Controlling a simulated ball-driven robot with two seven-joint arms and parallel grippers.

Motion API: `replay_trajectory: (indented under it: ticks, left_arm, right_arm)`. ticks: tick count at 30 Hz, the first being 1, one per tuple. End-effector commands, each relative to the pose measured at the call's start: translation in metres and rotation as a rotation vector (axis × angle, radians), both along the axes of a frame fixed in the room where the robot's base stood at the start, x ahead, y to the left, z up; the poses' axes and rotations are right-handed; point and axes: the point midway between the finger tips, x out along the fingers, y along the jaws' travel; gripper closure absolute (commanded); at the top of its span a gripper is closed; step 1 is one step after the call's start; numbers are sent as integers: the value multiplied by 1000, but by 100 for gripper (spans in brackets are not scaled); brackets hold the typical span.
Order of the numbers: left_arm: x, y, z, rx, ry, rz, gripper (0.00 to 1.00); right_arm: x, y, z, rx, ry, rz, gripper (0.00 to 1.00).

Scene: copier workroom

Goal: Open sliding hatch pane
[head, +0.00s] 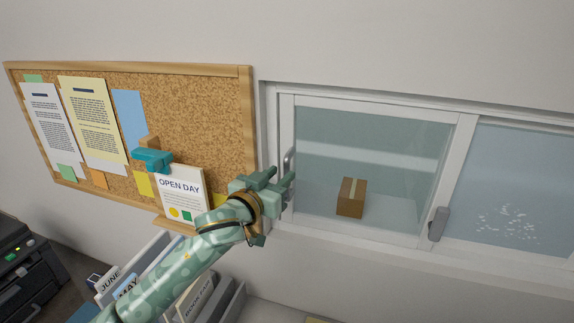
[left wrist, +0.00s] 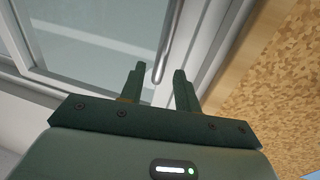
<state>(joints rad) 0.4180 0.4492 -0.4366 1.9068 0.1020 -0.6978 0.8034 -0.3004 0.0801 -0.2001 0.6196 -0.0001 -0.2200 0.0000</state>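The hatch's left glass pane (head: 370,150) sits in a white frame, with its left edge against the frame's left side. A slim grey upright handle (head: 289,161) is on the pane's left stile; it also shows in the left wrist view (left wrist: 162,50). My left gripper (head: 283,175) is at the handle's lower part. In the left wrist view its two fingers (left wrist: 158,70) are apart, with the handle's lower end between and beyond their tips. I cannot tell whether a finger touches it. My right gripper is in neither view.
A right pane (head: 520,185) has a grey latch (head: 438,224) at its left edge. A small cardboard box (head: 351,198) stands behind the glass. A corkboard (head: 205,110) with papers is left of the hatch. File holders (head: 226,302) and a dark machine (head: 30,265) are below.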

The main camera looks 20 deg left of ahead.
Motion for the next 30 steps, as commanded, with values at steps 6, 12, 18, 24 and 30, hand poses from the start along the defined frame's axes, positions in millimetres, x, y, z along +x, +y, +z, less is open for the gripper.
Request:
replay_trajectory:
  ticks: [6, 12, 18, 24, 30]
  left_arm:
    - [33, -7, 0, 1, 1, 2, 68]
    - [42, -9, 0, 0, 1, 0, 68]
    - [42, -9, -1, 0, 1, 1, 68]
    - [42, -9, -1, 1, 1, 1, 100]
    - [45, -9, -1, 1, 1, 1, 100]
  right_arm:
    - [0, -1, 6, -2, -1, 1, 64]
    - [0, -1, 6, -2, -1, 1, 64]
    - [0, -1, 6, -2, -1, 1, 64]
    - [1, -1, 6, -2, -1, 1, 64]
    - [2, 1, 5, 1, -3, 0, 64]
